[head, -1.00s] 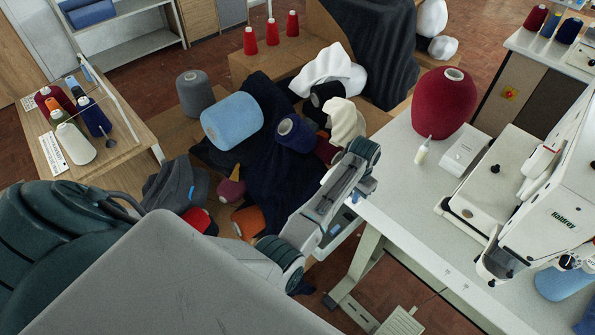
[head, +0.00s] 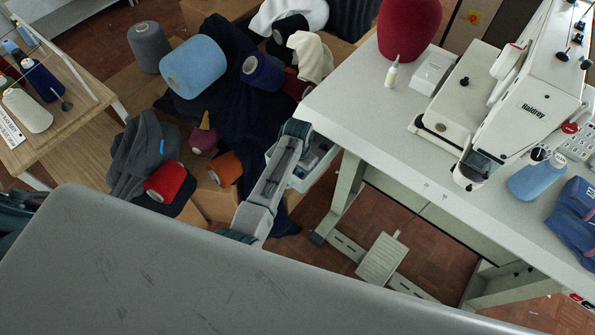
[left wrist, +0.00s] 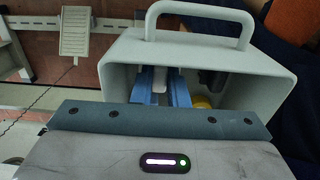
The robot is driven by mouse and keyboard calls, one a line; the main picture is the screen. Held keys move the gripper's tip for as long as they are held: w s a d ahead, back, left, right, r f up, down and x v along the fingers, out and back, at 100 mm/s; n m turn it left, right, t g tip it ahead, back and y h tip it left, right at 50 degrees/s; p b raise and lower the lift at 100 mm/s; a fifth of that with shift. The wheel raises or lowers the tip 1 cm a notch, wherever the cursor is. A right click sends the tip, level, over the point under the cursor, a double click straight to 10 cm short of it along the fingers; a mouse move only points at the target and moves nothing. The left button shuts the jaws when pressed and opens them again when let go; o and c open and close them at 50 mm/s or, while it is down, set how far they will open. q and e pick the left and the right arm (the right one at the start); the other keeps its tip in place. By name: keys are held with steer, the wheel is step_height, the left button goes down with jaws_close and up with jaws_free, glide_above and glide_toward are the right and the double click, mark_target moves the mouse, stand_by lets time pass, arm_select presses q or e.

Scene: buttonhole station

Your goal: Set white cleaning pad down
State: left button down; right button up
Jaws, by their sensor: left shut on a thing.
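My left gripper (left wrist: 161,86) shows as two blue fingers reaching into an open grey caddy (left wrist: 245,68) with a loop handle. A pale, whitish thing, seemingly the white cleaning pad (left wrist: 160,76), shows between the fingers, which are shut on it. Most of it is hidden by the fingers and shadow, so I cannot tell whether it touches the caddy's floor. In the head view, the caddy (head: 318,170) is beside the sewing table's left edge, and my left forearm hides part of it and the fingers. My right gripper is not in view.
A yellow thing (left wrist: 201,102) lies in the caddy beside the fingers. The white sewing table (head: 372,125) carries a sewing machine (head: 535,105), red cone and small bottle. Thread cones and dark cloth crowd the boxes to the left. A foot pedal (head: 381,259) is below the table.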

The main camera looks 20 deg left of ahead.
arm_select(q)
steer(key=shift+f, duration=0.95)
steer(key=shift+f, duration=0.1)
steer(key=c, duration=1.4)
jaws_free()
steer(key=shift+c, duration=0.2)
step_height(320, 180, up, 12)
steer(key=shift+b, duration=0.45)
